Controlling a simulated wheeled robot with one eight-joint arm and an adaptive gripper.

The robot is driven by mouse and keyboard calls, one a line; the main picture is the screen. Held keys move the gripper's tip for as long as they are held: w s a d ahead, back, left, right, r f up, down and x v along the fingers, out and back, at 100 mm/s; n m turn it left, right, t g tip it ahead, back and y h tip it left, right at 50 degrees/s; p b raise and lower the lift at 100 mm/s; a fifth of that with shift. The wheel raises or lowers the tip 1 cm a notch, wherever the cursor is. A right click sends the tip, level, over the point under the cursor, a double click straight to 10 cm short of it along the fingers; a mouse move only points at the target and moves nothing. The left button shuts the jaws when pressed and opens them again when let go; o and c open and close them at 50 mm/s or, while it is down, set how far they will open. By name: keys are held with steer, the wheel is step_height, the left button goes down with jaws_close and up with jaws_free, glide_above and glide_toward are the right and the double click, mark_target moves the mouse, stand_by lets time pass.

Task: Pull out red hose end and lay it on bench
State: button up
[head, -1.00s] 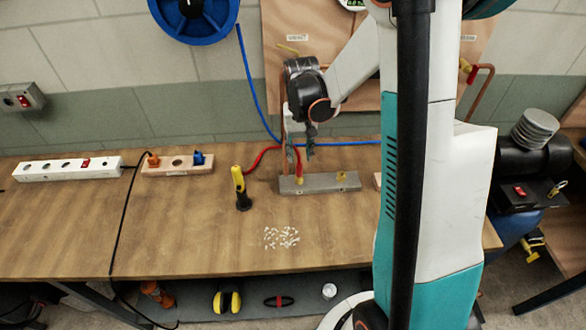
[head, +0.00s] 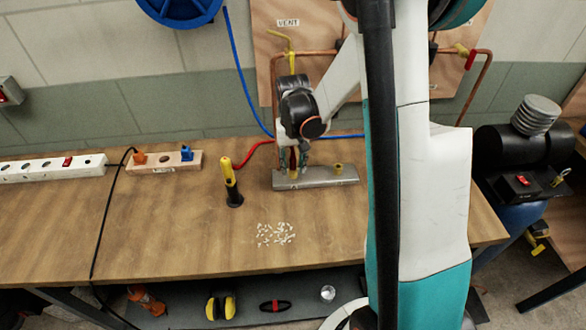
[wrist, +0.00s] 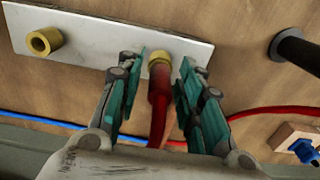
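The red hose (head: 258,150) runs along the back of the bench to the grey metal block (head: 325,177). In the wrist view its red end (wrist: 159,88) meets a brass fitting (wrist: 159,58) on the block. A second brass fitting (head: 338,168) on the block is empty. My gripper (head: 297,163) is down over the fitting with the hose. In the wrist view my gripper (wrist: 161,78) is open, with one teal finger on each side of the red hose end and small gaps visible. In the head view the hose end is mostly hidden by my fingers.
A yellow and black torch (head: 231,184) stands left of the block. White bits (head: 276,233) lie on the bench (head: 180,235) in front. A wooden socket block (head: 165,162) and a white power strip (head: 50,168) are further left. A blue hose (head: 240,75) hangs behind.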

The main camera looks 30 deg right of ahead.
mark_target(293, 156)
jaws_close()
steer(key=shift+r+p, duration=0.95)
steer(key=shift+r, duration=0.5)
steer(key=shift+r+p, duration=0.9)
steer(key=shift+r, duration=0.55)
